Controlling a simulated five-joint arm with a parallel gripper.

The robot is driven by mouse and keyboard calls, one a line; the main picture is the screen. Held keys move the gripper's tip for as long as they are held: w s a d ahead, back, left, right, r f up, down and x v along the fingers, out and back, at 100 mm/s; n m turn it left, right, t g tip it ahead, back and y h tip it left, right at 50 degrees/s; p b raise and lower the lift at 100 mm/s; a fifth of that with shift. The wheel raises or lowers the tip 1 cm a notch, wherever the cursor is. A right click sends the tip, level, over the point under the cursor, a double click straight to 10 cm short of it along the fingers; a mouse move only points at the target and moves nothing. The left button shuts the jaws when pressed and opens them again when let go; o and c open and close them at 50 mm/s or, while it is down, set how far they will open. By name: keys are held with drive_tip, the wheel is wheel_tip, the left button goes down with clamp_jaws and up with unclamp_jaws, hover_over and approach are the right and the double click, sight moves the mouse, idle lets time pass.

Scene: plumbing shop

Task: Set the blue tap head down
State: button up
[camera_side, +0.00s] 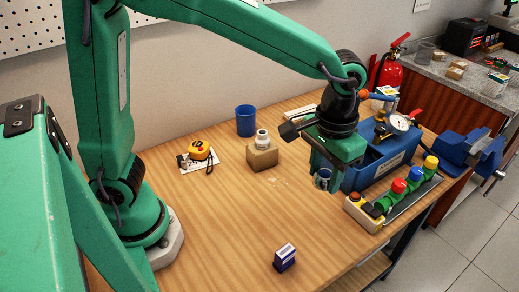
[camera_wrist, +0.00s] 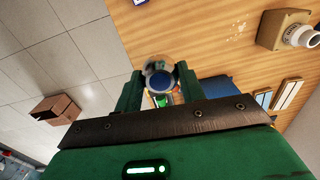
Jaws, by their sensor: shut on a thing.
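In the side view the tap head (camera_side: 322,181) is small and partly covered by the fingers. My gripper (camera_side: 324,176) points down and is shut on it, over the right part of the bench, in front of the blue toolbox and left of the rack of coloured knobs. Whether the tap head touches the bench is hard to tell.
The middle bench is clear.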

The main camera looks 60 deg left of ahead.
wheel_tip(320, 180, up, 4)
drive_tip(key=shift+f, duration=0.25)
drive_tip(key=w+a, duration=1.1)
drive_tip(key=w, duration=0.1)
hover_over(294, 144)
wheel_tip(294, 144, down, 11)
drive_tip(key=shift+f, duration=3.55)
drive_tip(key=shift+f, duration=1.85)
drive_tip(key=shift+f, duration=0.15)
